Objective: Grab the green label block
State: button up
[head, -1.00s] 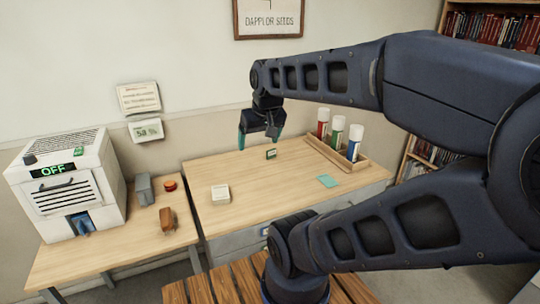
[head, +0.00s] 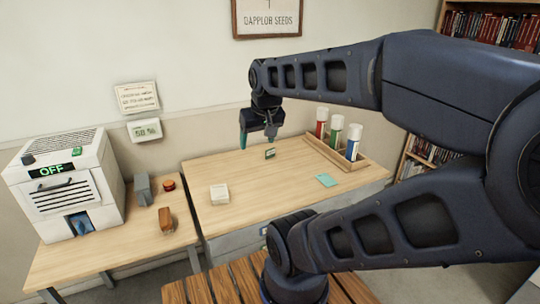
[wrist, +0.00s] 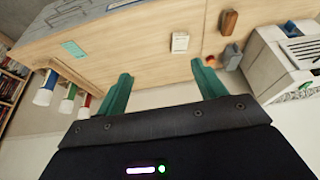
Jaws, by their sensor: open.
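A wooden rack (head: 325,152) with red, green and blue-marked white tubes stands right of the block. A white block (head: 219,194) and a teal note (head: 326,181) lie on the desk. Left, a white machine (head: 70,185) reads OFF. The desk's middle is clear.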

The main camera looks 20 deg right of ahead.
jog(key=c, duration=0.6)
jog(key=m+g+h, duration=0.4)
jog(key=m, duration=1.2)
send_over(271, 157)
jog(key=a, duration=0.4)
notch_tip(271, 157, down, 29)
jog(key=shift+d+x, duration=0.2)
jog(key=shift+x, duration=2.5)
jog(key=shift+d+x, duration=0.2)
jog(key=shift+x, duration=2.5)
